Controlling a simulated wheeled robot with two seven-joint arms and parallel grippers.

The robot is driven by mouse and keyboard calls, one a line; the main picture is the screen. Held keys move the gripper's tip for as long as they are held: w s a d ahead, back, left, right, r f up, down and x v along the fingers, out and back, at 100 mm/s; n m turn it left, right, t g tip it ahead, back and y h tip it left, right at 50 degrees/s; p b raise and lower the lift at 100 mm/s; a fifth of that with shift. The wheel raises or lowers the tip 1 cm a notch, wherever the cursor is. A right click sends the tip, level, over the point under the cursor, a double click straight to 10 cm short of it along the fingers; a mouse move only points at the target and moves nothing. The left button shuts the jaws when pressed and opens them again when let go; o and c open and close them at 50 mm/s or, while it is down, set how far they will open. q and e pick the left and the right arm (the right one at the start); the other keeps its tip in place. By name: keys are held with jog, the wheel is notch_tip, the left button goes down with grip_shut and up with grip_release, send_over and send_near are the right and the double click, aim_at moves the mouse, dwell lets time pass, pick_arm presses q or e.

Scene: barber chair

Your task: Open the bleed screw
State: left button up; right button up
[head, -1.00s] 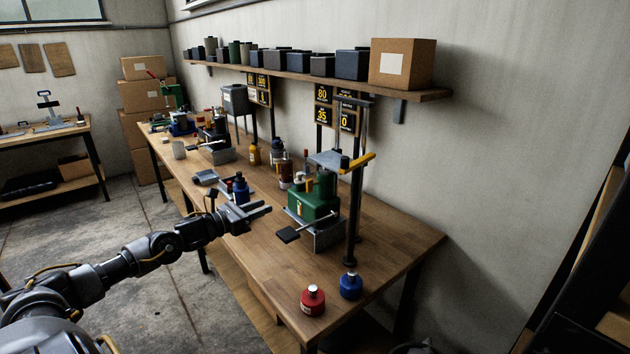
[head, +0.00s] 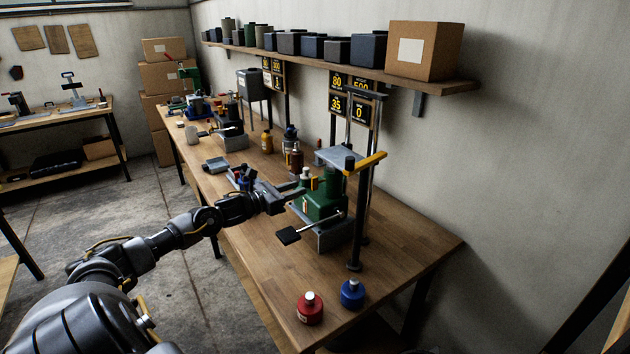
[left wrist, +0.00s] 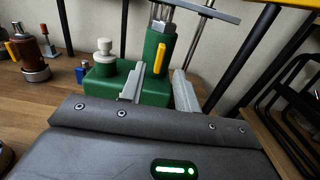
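The green press unit (head: 322,206) stands on the workbench, in a grey metal base with a dark pedal-like lever (head: 288,236) sticking out in front. In the left wrist view its green body (left wrist: 103,83) carries a cream knob (left wrist: 104,48) and a green cylinder (left wrist: 152,48) with a yellow piece (left wrist: 159,59). I cannot tell for sure which part is the bleed screw. My right gripper is not in view.
A red bottle (head: 310,308) and a blue bottle (head: 352,293) stand near the bench's front corner. Upright posts and a yellow handle (head: 366,161) rise above the press. Several tools and bottles crowd the bench behind. The bench's right part (head: 410,240) is clear.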

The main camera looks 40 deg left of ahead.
aim_at(312, 183)
pick_arm(q)
jog(key=p+x, duration=0.2)
jog(key=x, duration=0.4)
jog(key=shift+w+r, duration=0.1)
jog(key=shift+w, duration=0.15)
jog(key=shift+w+d+p, duration=0.25)
jog(key=shift+w+p, duration=0.1)
jog(key=shift+w, duration=0.25)
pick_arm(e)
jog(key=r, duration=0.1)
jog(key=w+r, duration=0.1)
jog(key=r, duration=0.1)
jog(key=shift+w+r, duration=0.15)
pick_arm(q)
jog(key=shift+c, duration=0.3)
grip_shut()
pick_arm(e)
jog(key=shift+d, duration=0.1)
